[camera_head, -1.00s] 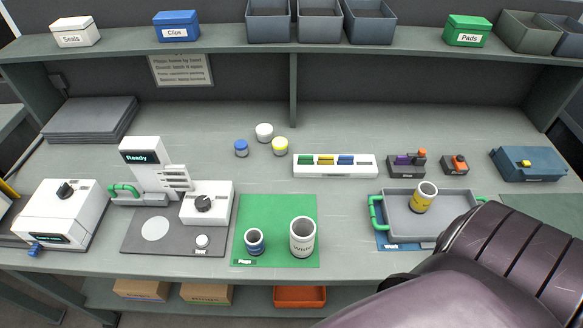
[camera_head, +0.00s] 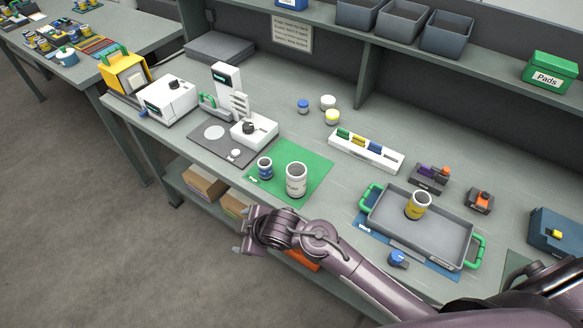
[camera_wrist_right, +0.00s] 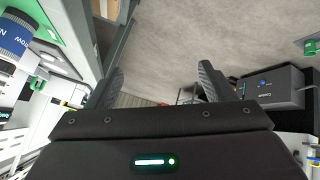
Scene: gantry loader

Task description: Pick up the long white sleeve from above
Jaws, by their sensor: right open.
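The long white sleeve (camera_head: 296,181) stands upright on the green mat (camera_head: 318,157), with its open end up. A shorter blue-banded sleeve (camera_head: 265,168) stands to its left on the same mat. My right gripper (camera_head: 241,231) is in front of the bench edge, below and left of the white sleeve in the head view, and apart from it. In the right wrist view its fingers (camera_wrist_right: 161,70) are spread with nothing between them. A blue-banded cylinder (camera_wrist_right: 15,38) shows at the left of that view; the white sleeve is not clearly seen there. My left gripper is not in view.
A grey tray (camera_head: 378,225) with green handles holds a yellow-banded sleeve (camera_head: 418,205). A white rack (camera_head: 365,152) stands behind the mat. A grey fixture base (camera_head: 205,150) with a white box (camera_head: 254,130) is left of it. Open floor lies in front.

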